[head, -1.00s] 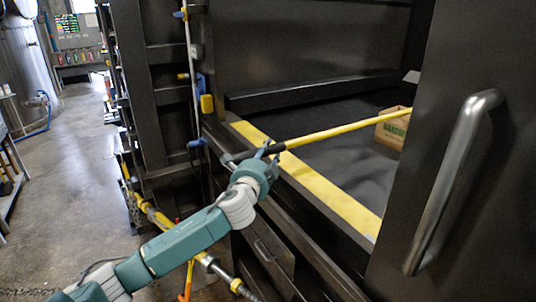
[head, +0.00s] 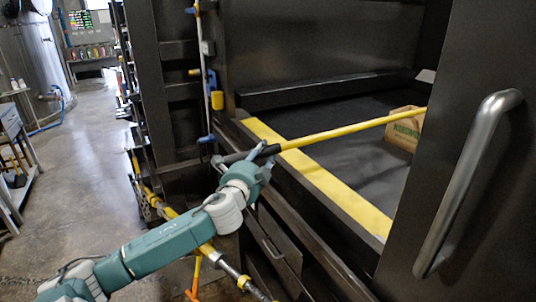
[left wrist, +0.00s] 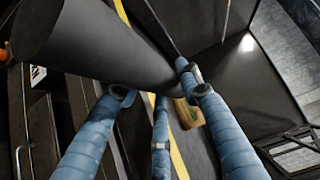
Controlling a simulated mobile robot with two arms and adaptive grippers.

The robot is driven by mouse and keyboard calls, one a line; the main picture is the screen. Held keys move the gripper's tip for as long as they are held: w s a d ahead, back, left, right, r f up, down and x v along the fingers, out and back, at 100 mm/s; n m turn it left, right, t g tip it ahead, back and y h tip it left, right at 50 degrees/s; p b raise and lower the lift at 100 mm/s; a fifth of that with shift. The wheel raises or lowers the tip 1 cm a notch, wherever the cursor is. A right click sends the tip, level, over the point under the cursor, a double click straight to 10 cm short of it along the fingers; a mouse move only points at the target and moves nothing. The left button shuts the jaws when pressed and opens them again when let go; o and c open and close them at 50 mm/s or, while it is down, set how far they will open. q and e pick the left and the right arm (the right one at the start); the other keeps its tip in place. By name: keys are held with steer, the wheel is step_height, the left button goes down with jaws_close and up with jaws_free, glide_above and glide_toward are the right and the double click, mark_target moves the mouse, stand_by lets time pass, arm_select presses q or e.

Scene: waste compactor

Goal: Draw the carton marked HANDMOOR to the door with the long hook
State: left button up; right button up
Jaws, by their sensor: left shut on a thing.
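My left gripper (head: 257,166) is shut on the black grip of the long hook (head: 345,129), a yellow pole. The pole runs over the yellow sill into the dark chamber. Its far end passes the top of the carton and is hidden behind the panel at right, so I cannot tell if it touches. The carton marked HANDMOOR (head: 404,132), brown with green lettering, sits on the chamber floor, partly cut off by that panel. In the left wrist view the black grip (left wrist: 90,40) lies large across the blue fingers, and the carton (left wrist: 188,113) shows beyond. My right gripper is out of view.
The yellow-striped sill (head: 335,195) edges the opening. A dark panel with a steel handle (head: 465,180) blocks the right side. Another yellow pole (head: 205,248) is below my left arm. Open concrete floor (head: 95,170) lies at left.

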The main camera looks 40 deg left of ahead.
mark_target(226, 160)
arm_select(q)
steer(key=shift+s+a+r, duration=0.1)
steer(key=shift+s+a, duration=0.25)
steer(key=shift+s, duration=0.5)
steer(key=shift+s+a+r, duration=0.1)
steer(key=shift+s+a, duration=0.2)
steer(key=shift+s, duration=0.5)
steer(key=shift+s+a, duration=0.3)
steer(key=shift+s, duration=0.35)
steer(key=shift+s+a, duration=0.25)
steer(key=shift+s, duration=0.4)
steer(key=shift+s+a+p, duration=0.35)
steer(key=shift+s, duration=0.4)
steer(key=shift+s+a+p, duration=0.3)
steer(key=shift+s, duration=0.5)
steer(key=shift+s+a+p, duration=0.35)
steer(key=shift+s, duration=0.4)
steer(key=s+a+p, duration=0.2)
steer(key=s+a, duration=0.2)
steer(key=s, duration=0.6)
steer(key=s+a+p, duration=0.3)
steer(key=s+a, duration=0.2)
steer(key=s, duration=0.6)
steer(key=shift+s+a, duration=0.15)
steer(key=shift+s, duration=0.15)
